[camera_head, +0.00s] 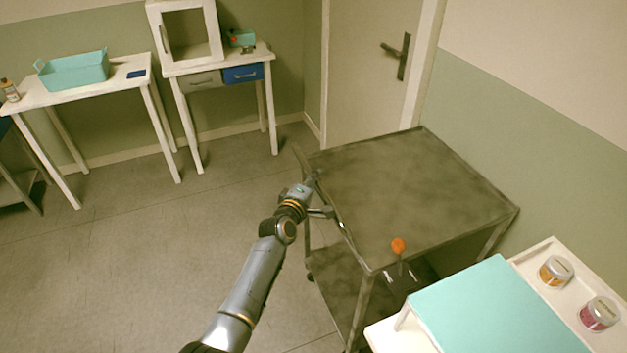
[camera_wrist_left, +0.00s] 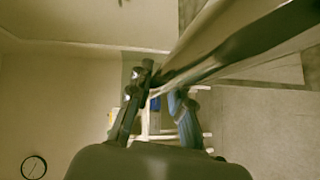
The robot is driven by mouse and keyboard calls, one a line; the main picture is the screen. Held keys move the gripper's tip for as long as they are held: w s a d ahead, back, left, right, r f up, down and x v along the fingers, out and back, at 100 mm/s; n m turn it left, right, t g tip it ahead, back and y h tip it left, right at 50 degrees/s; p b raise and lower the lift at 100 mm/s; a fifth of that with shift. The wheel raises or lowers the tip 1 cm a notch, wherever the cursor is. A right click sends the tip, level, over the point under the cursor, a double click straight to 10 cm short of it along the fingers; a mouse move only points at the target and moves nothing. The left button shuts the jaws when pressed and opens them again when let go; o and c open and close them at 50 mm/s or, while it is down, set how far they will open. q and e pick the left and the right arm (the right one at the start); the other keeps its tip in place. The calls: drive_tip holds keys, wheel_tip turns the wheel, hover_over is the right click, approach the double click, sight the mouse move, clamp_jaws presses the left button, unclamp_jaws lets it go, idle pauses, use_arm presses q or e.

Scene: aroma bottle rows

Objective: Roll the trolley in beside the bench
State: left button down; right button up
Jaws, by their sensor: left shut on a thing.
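The trolley (camera_head: 415,195) is a worn grey-brown cart with a top deck and a lower shelf (camera_head: 340,285). It stands right of centre in the head view, near the door and the right wall. My left gripper (camera_head: 318,182) is shut on its handle (camera_head: 303,162) at the left end. In the left wrist view, the gripper's fingers (camera_wrist_left: 158,95) show beside a long bar of the trolley (camera_wrist_left: 235,45). A white bench with a teal top (camera_head: 490,310) is at the lower right, close to the trolley's near side.
Two jars (camera_head: 556,270) (camera_head: 600,313) stand on the white surface at right. White tables (camera_head: 110,85) (camera_head: 240,60) line the back wall. The floor at left (camera_head: 140,260) is clear.

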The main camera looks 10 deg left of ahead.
use_arm(q)
drive_tip(key=shift+d+r, duration=0.1)
drive_tip(key=shift+d, duration=0.05)
drive_tip(key=c, duration=1.5)
unclamp_jaws()
drive_tip(key=o, duration=0.3)
drive_tip(key=shift+w+d, duration=0.15)
drive_tip(key=shift+w, duration=0.05)
drive_tip(key=v, duration=1.2)
drive_tip(key=shift+f, duration=0.2)
